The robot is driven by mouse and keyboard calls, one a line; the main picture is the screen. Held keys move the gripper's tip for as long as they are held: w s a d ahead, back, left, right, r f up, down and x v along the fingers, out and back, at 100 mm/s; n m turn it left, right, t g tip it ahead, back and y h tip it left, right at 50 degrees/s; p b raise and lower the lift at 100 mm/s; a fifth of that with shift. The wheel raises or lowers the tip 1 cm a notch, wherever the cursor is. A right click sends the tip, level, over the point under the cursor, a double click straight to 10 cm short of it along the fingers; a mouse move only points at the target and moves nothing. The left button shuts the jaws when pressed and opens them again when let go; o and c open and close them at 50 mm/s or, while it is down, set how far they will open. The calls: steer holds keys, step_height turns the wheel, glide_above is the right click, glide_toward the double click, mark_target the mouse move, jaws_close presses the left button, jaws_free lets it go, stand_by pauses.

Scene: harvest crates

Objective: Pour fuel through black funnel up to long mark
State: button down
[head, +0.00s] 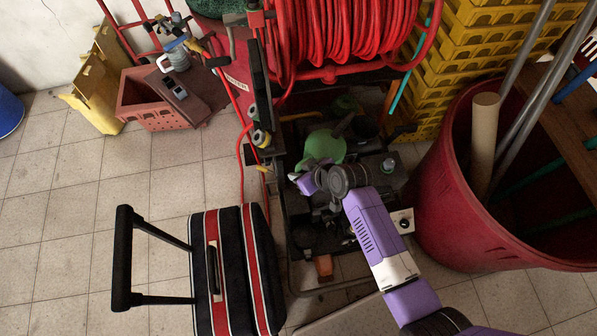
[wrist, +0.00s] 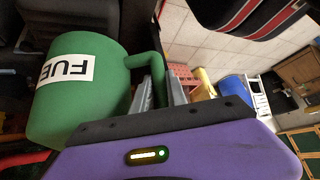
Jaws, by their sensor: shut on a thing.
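A green fuel jug (wrist: 110,115) fills the left of the wrist view. Its white label (wrist: 66,69) shows "FUE" upside down in that picture. My gripper (wrist: 162,92) is shut on the jug's green handle. In the head view the green jug (head: 322,147) is above the dark machine in a black frame (head: 300,222), with my purple gripper (head: 308,182) just below it in the picture. A dark pointed piece shows beside the jug; I cannot tell whether it is the black funnel. No long mark can be made out.
A black and red suitcase (head: 231,270) stands left of the machine. A big red bin (head: 445,190) with poles is at the right. A red hose reel (head: 340,35) and yellow crates (head: 470,60) are behind.

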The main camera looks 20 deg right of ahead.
steer(key=shift+r+y, duration=0.5)
steer(key=shift+r, duration=0.5)
